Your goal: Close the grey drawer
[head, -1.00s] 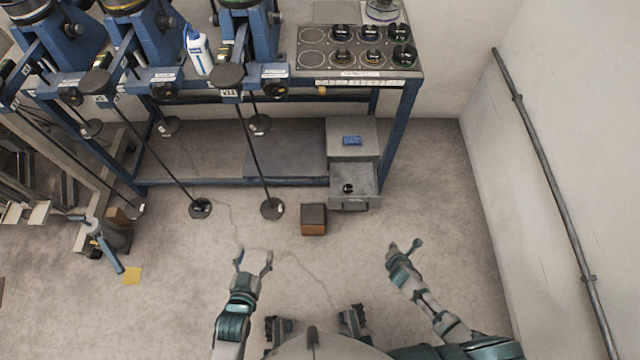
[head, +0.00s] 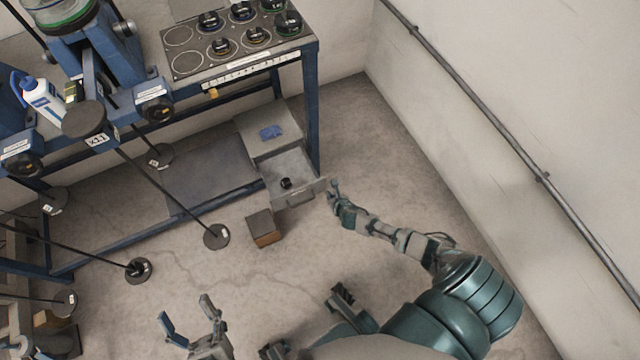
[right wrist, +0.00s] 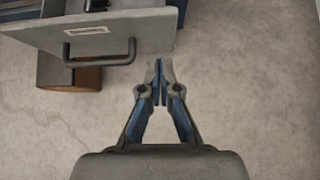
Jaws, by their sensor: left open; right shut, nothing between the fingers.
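The grey drawer (head: 296,193) stands pulled out of its grey cabinet (head: 268,130), which sits on the low shelf of the blue bench. A small dark round item (head: 286,183) lies inside the drawer. In the right wrist view the drawer's front panel (right wrist: 120,32) shows at the upper left, with a dark bar handle (right wrist: 100,58) and a white label. My right gripper (head: 334,186) is shut and empty, just right of the drawer front; in the wrist view its fingertips (right wrist: 158,68) sit right of the handle, apart from it. My left gripper (head: 186,308) is open and empty above the floor at the bottom.
A small brown-sided box (head: 264,229) stands on the floor left of the drawer front. The blue bench's leg (head: 312,110) rises behind the drawer. Round weights on rods stand further left. The wall with a pipe (head: 470,90) is at the right. Floor between drawer and wall is clear.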

